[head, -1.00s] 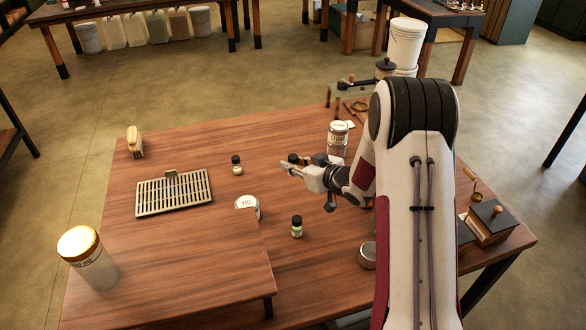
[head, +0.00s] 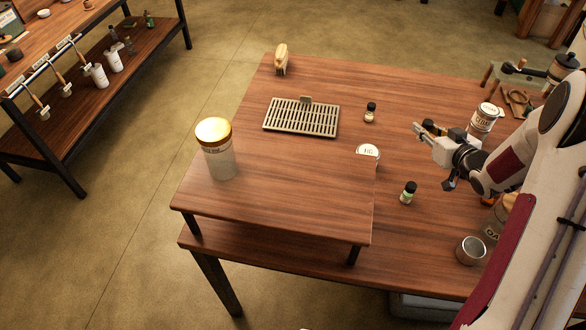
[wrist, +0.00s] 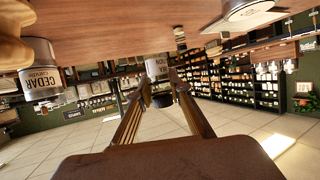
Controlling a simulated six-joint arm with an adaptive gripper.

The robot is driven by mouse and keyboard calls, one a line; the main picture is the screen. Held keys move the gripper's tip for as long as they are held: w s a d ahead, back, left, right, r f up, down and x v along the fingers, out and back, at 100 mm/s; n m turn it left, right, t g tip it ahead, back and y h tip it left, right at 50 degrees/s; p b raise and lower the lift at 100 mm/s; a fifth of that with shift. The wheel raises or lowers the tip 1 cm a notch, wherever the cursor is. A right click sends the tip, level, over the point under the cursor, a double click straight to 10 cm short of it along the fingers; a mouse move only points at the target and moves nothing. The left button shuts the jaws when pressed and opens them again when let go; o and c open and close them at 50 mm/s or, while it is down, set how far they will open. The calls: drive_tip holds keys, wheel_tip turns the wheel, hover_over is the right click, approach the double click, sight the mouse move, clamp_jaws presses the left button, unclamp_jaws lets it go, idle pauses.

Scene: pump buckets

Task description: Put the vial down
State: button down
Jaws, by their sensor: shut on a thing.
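My gripper (head: 420,132) is shut on a small dark-capped vial (head: 430,125) and holds it above the table, between the cedar jar and the white-lidded tin. In the wrist view, which looks upside down, the vial's pale label and black cap (wrist: 161,100) show between my fingertips (wrist: 160,80). The fingers hide part of the vial. Two similar vials stand upright on the table: one (head: 370,113) beyond the tin, right of the slatted grate, and one with a green label (head: 408,193) nearer the front.
The wooden table (head: 240,130) carries a slatted metal grate (head: 302,118), a white-lidded tin (head: 368,153), a cedar jar (head: 484,118), a brush (head: 281,60) and an open metal cup (head: 470,250). A gold-lidded jar (head: 217,150) stands on the raised shelf (head: 290,190). Clear wood surrounds the far vial.

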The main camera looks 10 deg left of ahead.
drive_tip(key=s+a+r+n+g+y, duration=0.2)
drive_tip(key=a+r, duration=0.3)
drive_tip(key=a, duration=0.6)
drive_tip(key=s+a+r+n+g+y, duration=0.1)
drive_tip(key=s+a+r+n+y, duration=0.1)
drive_tip(key=a+r, duration=0.65)
drive_tip(key=s+a+r+n+g+y, duration=0.1)
drive_tip(key=s+a+n+g+y, duration=0.2)
drive_tip(key=s+a, duration=1.4)
drive_tip(key=shift+a+r+n+g, duration=0.3)
drive_tip(key=shift+r+n+g, duration=0.1)
drive_tip(key=shift+n+g, duration=0.4)
drive_tip(key=shift+f, duration=0.1)
drive_tip(key=shift+f, duration=3.05)
drive_tip(key=shift+f, duration=1.85)
